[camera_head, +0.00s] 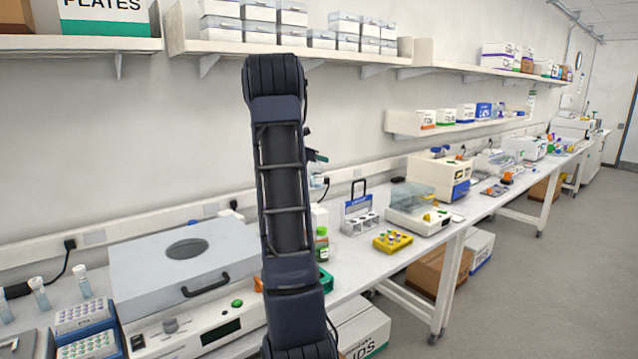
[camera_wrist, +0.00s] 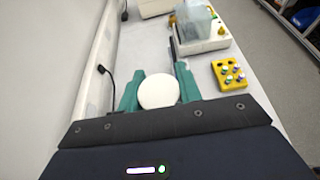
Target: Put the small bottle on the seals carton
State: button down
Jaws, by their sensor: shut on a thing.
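My gripper shows in the wrist view (camera_wrist: 158,92) with its teal fingers closed on either side of a round white top, which I take to be the small bottle (camera_wrist: 158,91). Only the top of it shows; its body is hidden below. In the head view my arm hides most of the gripper, and only a dark green finger part (camera_head: 315,156) sticks out to its right, in front of the wall above the bench. Small labelled cartons (camera_head: 446,117) stand on the low wall shelf; I cannot read which one is the seals carton.
A grey-lidded machine (camera_head: 150,262) stands left. The low shelf (camera_head: 415,132) and a long upper shelf (camera_head: 330,54) line the wall.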

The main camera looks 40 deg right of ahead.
aim_at(319, 180)
jog(key=shift+f, duration=4.9)
jog(key=c, duration=1)
grip_release()
jog(key=shift+o, duration=0.2)
jog(key=v, duration=1.1)
jog(key=s+a+m+t+y, duration=0.2)
jog(key=s+a+m+y, duration=0.4)
jog(key=s+a, duration=1)
jog(key=s+a+m+t+y, duration=0.2)
jog(key=s+a+m+y, duration=0.5)
jog(key=s+a+m, duration=0.5)
jog(key=s+a+r, duration=0.1)
jog(key=s+a, duration=0.4)
jog(key=a, duration=0.6)
jog(key=shift+t, duration=0.3)
